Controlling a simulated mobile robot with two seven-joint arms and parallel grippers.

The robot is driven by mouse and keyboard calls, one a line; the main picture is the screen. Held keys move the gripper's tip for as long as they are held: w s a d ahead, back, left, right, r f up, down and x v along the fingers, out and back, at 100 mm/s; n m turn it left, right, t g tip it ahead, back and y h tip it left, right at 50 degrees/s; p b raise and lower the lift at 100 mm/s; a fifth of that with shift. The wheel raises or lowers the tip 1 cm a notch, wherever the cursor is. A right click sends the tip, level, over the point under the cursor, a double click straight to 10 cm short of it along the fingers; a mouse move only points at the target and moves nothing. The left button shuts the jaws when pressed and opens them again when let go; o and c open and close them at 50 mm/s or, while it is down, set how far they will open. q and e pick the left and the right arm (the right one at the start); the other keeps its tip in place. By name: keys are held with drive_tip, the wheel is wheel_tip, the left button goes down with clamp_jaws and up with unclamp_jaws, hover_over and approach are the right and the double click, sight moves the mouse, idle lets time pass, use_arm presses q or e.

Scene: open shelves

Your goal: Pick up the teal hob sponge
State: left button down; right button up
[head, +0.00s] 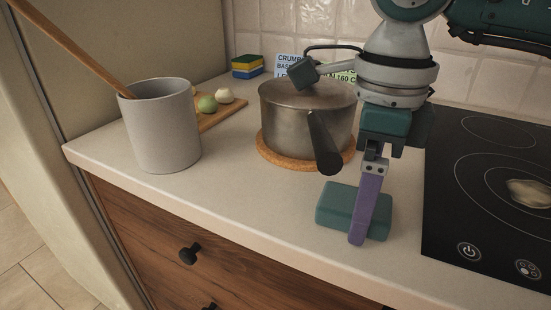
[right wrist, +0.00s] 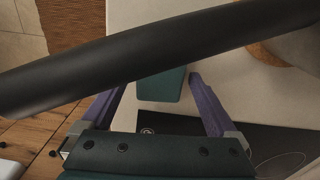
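The teal hob sponge (head: 335,208) is a rounded block lying on the counter near its front edge, left of the hob. My right gripper (head: 362,225) points down at it, with one purple finger crossing in front of the sponge's right part in the head view. In the right wrist view the purple fingers of my gripper (right wrist: 158,84) are apart, with the sponge (right wrist: 160,90) showing in the space between them. Part of the sponge is hidden there by a black handle. I cannot tell whether a finger touches the sponge. My left gripper is out of view.
A lidded pot (head: 290,115) on a cork trivet (head: 268,153) stands just behind the sponge; its black handle (head: 324,143) juts toward my gripper and crosses the wrist view (right wrist: 150,55). A black hob (head: 450,225) is right. A grey crock (head: 160,135) stands left.

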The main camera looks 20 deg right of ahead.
drive_tip(key=c, duration=1.2)
drive_tip(key=shift+o, duration=0.2)
drive_tip(key=shift+r, duration=0.55)
drive_tip(key=shift+s+a+r, duration=0.15)
drive_tip(key=shift+a+r, duration=0.05)
drive_tip(key=shift+r, duration=0.4)
drive_tip(key=shift+s+a+r, duration=0.15)
drive_tip(key=shift+a+r, duration=0.05)
drive_tip(key=shift+r, duration=0.4)
drive_tip(key=s+a+b, duration=0.1)
drive_tip(key=s+a, duration=1)
drive_tip(key=a, duration=0.2)
drive_tip(key=shift+b, duration=0.3)
